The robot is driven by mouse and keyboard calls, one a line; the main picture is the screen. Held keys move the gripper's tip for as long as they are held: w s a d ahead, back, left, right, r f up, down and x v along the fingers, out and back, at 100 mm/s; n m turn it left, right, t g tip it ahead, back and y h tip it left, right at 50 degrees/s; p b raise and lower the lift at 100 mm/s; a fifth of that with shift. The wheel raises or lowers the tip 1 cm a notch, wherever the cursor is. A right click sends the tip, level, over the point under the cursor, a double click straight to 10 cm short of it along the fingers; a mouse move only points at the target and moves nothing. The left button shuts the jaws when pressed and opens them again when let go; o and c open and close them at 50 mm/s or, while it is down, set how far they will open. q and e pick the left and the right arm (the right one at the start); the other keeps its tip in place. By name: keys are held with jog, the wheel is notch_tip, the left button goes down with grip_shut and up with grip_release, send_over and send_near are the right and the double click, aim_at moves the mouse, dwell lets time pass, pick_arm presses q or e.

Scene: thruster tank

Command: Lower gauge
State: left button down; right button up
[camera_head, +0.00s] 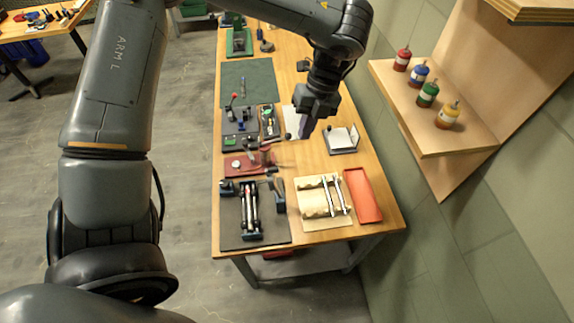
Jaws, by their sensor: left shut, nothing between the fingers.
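My left gripper (306,128) hangs over the middle of the workbench (310,248), its fingers pointing down and closed with nothing between them. It is between a pale sheet at its left and a white block at its right. I cannot pick out the gauge with certainty. A dark red base (247,164) with small parts on it lies on the bench, below and left of the gripper in the picture; its details are too small to read. My right gripper is out of view.
A white block on a grey plate (341,149), an orange-red tray (362,196), a cream rack with silver rods (319,203) and a dark fixture (254,225) stand on the bench. Several coloured bottles stand on a wall shelf (442,137) at right. A green mat (248,84) lies farther back.

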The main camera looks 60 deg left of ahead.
pick_arm(q)
jog(key=shift+w+d+f+m+y+b, duration=0.2)
jog(key=shift+w+d+y+b, duration=0.2)
jog(key=shift+b, duration=0.1)
jog(key=shift+w+d+f+m+y+b, duration=0.15)
jog(key=shift+w+d+m+y+b, duration=0.05)
jog(key=shift+w+d+y+b, duration=0.2)
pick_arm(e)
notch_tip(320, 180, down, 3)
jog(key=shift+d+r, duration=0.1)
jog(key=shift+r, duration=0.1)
pick_arm(q)
jog(key=shift+s, duration=0.1)
jog(key=s+a+f+p, duration=0.2)
jog(key=s+f, duration=0.4)
jog(key=f, duration=0.4)
jog(key=shift+s+f+p, duration=0.2)
jog(key=shift+s+p, duration=0.05)
jog(key=shift+p, duration=0.05)
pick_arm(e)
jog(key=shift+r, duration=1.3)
pick_arm(q)
jog(key=shift+a, duration=0.1)
